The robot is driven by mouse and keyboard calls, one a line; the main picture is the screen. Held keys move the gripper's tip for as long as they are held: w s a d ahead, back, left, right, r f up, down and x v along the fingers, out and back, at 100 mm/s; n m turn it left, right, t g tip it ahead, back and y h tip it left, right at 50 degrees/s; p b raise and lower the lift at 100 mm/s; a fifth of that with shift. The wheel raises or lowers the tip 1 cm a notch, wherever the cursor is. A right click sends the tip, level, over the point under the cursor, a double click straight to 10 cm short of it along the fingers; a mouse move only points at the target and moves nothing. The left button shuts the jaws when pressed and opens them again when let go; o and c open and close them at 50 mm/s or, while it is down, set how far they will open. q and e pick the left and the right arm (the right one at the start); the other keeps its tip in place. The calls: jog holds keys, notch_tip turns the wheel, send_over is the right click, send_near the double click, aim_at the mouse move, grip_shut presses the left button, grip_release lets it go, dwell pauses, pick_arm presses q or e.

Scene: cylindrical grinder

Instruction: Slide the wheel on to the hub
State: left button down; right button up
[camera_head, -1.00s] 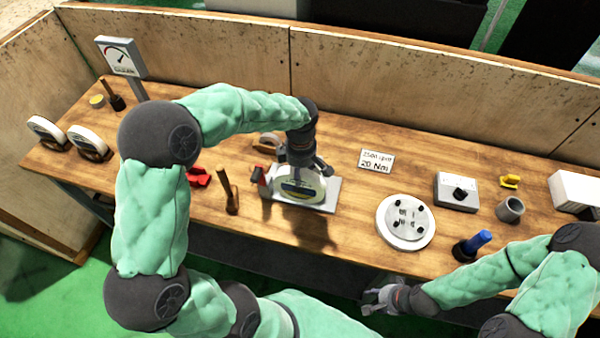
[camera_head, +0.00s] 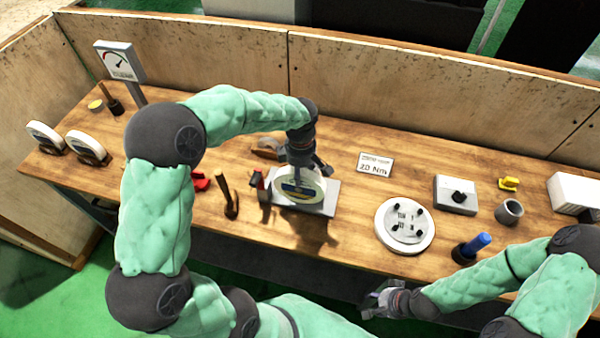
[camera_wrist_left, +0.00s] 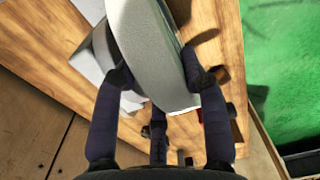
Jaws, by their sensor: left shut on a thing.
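The wheel (camera_head: 300,187), a pale disc with a dark-and-yellow printed centre label, stands on edge over a grey base plate (camera_head: 328,203). My left gripper (camera_head: 301,168) reaches down from above and is shut on its rim. In the left wrist view the wheel (camera_wrist_left: 150,52) shows edge-on between the fingers. I cannot tell whether its lower edge touches the plate. The hub (camera_head: 405,221), a round grey flange with several dark studs on a white disc, lies to the right, apart from the wheel. My right gripper (camera_head: 379,300) is empty near the front edge, its fingers apart.
Two spare wheels (camera_head: 87,145) stand at left. A hammer (camera_head: 229,197) and red part (camera_head: 201,183) are left of the plate. A blue-handled tool (camera_head: 472,246), grey box (camera_head: 456,195) and grey cup (camera_head: 509,211) are right of the hub. Bare table lies between plate and hub.

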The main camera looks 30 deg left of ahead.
pick_arm(q)
jog(key=shift+w+a+r, duration=0.15)
jog(key=shift+w+a, duration=0.05)
jog(key=shift+w, duration=0.45)
dwell(0.3)
jog(key=c, duration=0.6)
grip_release()
jog(key=shift+r, duration=0.1)
jog(key=shift+w+r, duration=0.2)
jog(key=shift+r, duration=0.25)
jog(key=r, duration=1)
jog(key=shift+s+d+r, duration=0.1)
jog(key=shift+s+r, duration=0.15)
jog(key=shift+s, duration=0.1)
